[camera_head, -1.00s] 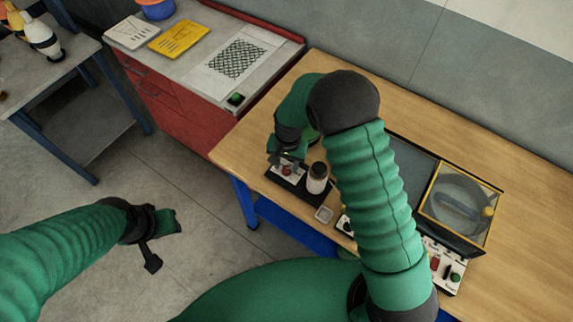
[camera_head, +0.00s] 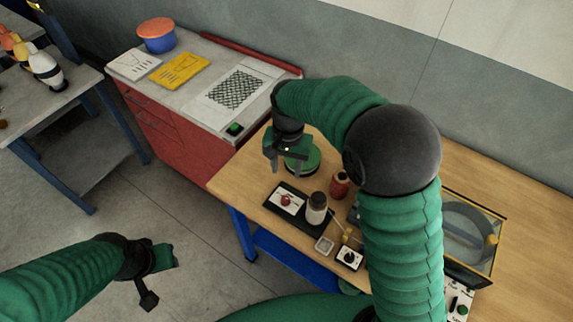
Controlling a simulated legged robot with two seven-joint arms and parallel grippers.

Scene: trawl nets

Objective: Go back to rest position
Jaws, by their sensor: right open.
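My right gripper (camera_head: 281,162) hangs open above the left end of the wooden table (camera_head: 232,183). My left gripper (camera_head: 158,279) is over the bare floor at lower left, away from the furniture. Its two fingers stand apart, with nothing between them.
The tray holds a white card with a red item (camera_head: 286,200) and a dark-capped jar (camera_head: 316,208). A red jar (camera_head: 340,184) stands behind. A yellow-framed box (camera_head: 470,235) is at right. A red cabinet (camera_head: 165,130) carries papers and a blue tub (camera_head: 157,38).

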